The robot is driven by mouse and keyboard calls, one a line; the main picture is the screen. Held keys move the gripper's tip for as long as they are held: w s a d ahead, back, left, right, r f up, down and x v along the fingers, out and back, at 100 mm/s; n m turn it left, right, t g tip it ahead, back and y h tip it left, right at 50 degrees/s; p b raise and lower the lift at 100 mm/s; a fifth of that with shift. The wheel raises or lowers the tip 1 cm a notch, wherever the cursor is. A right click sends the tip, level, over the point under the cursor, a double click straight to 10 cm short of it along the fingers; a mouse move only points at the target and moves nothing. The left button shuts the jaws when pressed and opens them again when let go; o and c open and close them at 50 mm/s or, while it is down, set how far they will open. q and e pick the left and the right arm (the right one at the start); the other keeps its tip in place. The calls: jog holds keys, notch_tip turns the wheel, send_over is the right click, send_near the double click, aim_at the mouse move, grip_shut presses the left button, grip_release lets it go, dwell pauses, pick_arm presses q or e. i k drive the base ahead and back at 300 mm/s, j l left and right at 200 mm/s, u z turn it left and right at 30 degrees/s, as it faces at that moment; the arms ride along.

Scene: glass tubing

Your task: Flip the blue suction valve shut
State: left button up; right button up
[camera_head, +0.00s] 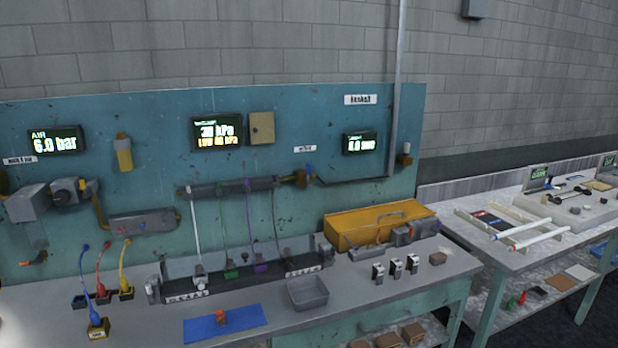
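A small blue lever (308,168) sticks up from a brass valve body (301,179) at the right end of the dark manifold bar (232,187) on the teal back panel. It is the likeliest blue suction valve, but it is too small to tell the lever's exact angle. A dark pipe runs from beside the brass body to the right. A display (218,132) above the manifold reads about 30 kPa, with a yellow line below it. Neither of my grippers is in view.
White, green and purple lines hang from the manifold to a dark rack (250,277). Blue, red and yellow hoses stand at the left. A grey tray (307,292), a blue mat (224,323) and an orange case (370,222) occupy the bench. A second bench stands right.

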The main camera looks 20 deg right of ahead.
aim_at(306, 180)
jog(key=i+l+u, duration=0.15)
jog(key=l+u, duration=0.2)
jog(key=i+l+u, duration=0.1)
jog(key=l+u, duration=0.2)
jog(key=l, duration=0.2)
jog(key=l+u, duration=0.35)
jog(key=i+l, duration=0.05)
jog(key=l, duration=0.05)
